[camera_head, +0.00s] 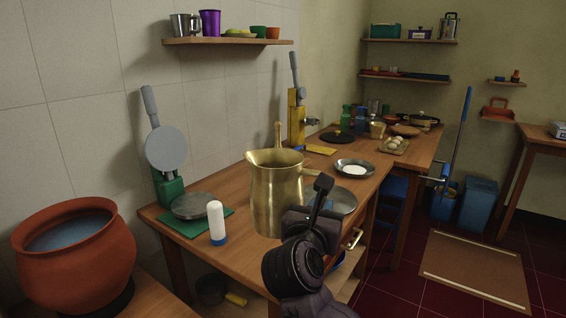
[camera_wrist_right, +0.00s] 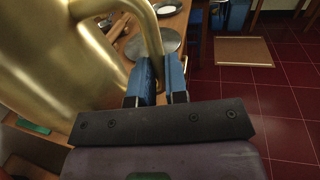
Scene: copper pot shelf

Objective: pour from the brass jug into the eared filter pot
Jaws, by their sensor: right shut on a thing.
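The brass jug (camera_head: 278,200) is large, with a wide spout at its upper left, and appears upright over the front counter. My right gripper (camera_head: 318,192) is shut on its handle, to the right of its body. In the right wrist view the blue fingers of the gripper (camera_wrist_right: 160,78) close around the curved brass handle (camera_wrist_right: 151,38), with the jug body (camera_wrist_right: 45,60) at left. The jug's contents are hidden. A small brass-coloured pot (camera_head: 377,130) stands far back on the counter; I cannot tell whether it is the eared filter pot. My left gripper is out of view.
The wooden counter (camera_head: 160,216) holds a press with a round grey plate (camera_head: 166,147), a white bottle with a blue base (camera_head: 216,222), a yellow press (camera_head: 296,115) and a plate with white contents (camera_head: 355,168). A terracotta pot (camera_head: 75,265) stands at lower left. Red floor lies right.

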